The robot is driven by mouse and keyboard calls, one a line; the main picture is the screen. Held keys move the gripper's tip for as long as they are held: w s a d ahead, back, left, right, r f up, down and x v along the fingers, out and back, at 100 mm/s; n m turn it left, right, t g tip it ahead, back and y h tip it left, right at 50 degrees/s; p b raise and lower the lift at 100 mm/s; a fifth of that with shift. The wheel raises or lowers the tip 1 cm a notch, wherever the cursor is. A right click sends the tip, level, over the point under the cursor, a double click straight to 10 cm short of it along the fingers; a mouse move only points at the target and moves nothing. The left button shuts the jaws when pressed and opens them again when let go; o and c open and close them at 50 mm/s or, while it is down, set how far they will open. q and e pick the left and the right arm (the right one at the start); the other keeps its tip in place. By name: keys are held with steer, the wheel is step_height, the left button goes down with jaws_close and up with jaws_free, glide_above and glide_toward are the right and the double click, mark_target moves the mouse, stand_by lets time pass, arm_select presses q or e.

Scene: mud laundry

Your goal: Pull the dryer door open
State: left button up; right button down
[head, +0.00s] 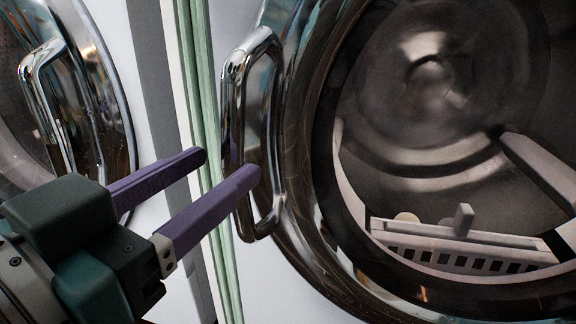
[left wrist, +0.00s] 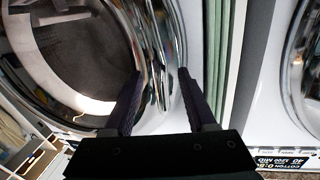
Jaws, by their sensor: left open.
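The dryer door (head: 300,190) is the round chrome-rimmed glass door at right in the head view, and it looks shut. Its chrome loop handle (head: 234,105) stands upright on the door's left side. My left gripper (head: 230,165) is open, with two purple fingers at the handle's lower half. One finger overlaps the handle in the picture, and the other is just left of it. In the left wrist view the handle (left wrist: 164,70) shows between the two fingertips (left wrist: 160,78); I cannot tell whether they touch it. My right gripper is not in view.
A second machine with a similar round door and chrome handle (head: 40,90) stands at left. Pale green strips (head: 200,70) run upright in the gap between the machines. The drum and a slotted light part (head: 465,250) show through the dryer glass.

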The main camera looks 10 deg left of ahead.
mark_target(225, 164)
arm_select(q)
steer(key=shift+b+x, duration=0.5)
steer(key=shift+x, duration=1.35)
jaws_close()
